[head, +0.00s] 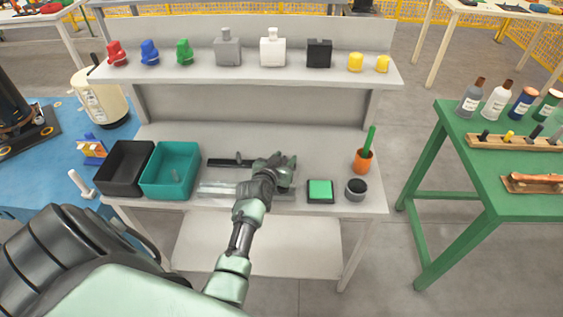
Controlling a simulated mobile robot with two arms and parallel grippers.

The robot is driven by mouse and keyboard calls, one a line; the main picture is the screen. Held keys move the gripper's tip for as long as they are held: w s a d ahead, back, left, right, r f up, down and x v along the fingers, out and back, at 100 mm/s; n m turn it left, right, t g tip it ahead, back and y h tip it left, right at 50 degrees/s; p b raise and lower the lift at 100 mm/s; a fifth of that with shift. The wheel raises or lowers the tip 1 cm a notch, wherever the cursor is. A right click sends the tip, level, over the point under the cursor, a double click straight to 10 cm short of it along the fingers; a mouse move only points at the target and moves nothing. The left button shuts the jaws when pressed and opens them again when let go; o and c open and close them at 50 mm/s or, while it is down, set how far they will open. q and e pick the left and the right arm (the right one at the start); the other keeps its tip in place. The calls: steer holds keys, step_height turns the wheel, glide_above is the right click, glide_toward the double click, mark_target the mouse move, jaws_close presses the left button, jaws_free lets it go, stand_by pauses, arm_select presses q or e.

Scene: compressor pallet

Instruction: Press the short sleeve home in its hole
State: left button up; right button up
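My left gripper (285,168) is low over the middle of the grey workbench, its arm reaching in from below. Its fingers are small and dark here, and I cannot tell whether they are open or shut, or whether a sleeve is between them. A flat grey metal piece (217,188) lies on the bench top, partly hidden under my wrist. A dark bar (222,163) with a small upright part lies behind it. I cannot make out the short sleeve or its hole; the gripper and wrist cover that area. My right gripper is not in view.
A black bin (112,188) and a teal bin (157,190) stand at the bench's left. A green pad in a black tray (320,199), a dark cup (356,190) and an orange pot with a green stick (362,162) are at the right. A shelf (200,72) holds bottles and coloured parts.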

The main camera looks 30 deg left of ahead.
arm_select(q)
jaws_close()
stand_by(1.8)
